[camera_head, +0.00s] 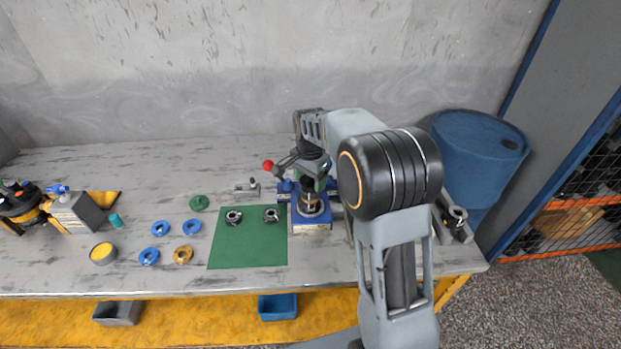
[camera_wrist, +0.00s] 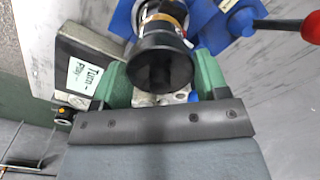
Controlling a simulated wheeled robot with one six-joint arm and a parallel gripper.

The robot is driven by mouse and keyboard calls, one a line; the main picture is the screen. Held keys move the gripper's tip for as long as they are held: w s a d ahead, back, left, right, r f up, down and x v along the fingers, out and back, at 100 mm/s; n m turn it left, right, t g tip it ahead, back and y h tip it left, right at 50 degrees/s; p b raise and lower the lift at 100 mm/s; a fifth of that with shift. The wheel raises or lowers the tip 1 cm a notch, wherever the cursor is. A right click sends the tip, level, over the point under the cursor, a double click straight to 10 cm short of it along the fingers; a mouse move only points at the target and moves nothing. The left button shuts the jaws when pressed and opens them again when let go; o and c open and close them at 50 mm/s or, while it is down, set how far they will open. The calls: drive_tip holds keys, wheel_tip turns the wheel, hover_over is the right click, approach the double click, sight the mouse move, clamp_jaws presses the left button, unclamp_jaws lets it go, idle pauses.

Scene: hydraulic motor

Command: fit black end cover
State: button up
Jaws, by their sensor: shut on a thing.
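The black end cover (camera_wrist: 160,65) is in my gripper (camera_wrist: 163,82), between its two green fingers, in the wrist view. It is round and dark, with a wide rim and a hollow in its near face. A part with brass and dark bands (camera_wrist: 165,12) shows right beyond the cover; I cannot tell whether the two touch. In the head view my gripper (camera_head: 316,178) is shut above the blue fixture (camera_head: 312,224), which stands on the bench at the right edge of the green mat. My gripper and arm partly hide the fixture and the work in it.
A lever with a red knob (camera_head: 268,165) sticks out left of the fixture. Two dark metal rings (camera_head: 233,217) lie on the green mat (camera_head: 247,250). Blue rings (camera_head: 160,229), a brass ring (camera_head: 183,254) and a yellow-topped tin (camera_head: 103,253) lie further left. The back of the bench is mostly clear.

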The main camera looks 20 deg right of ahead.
drive_tip(key=shift+f, duration=0.85)
idle(2.0)
drive_tip(key=o, duration=1.2)
drive_tip(key=shift+o, duration=0.2)
drive_tip(key=shift+r, duration=0.1)
drive_tip(key=shift+r+p, duration=1.95)
drive_tip(key=shift+r, duration=0.7)
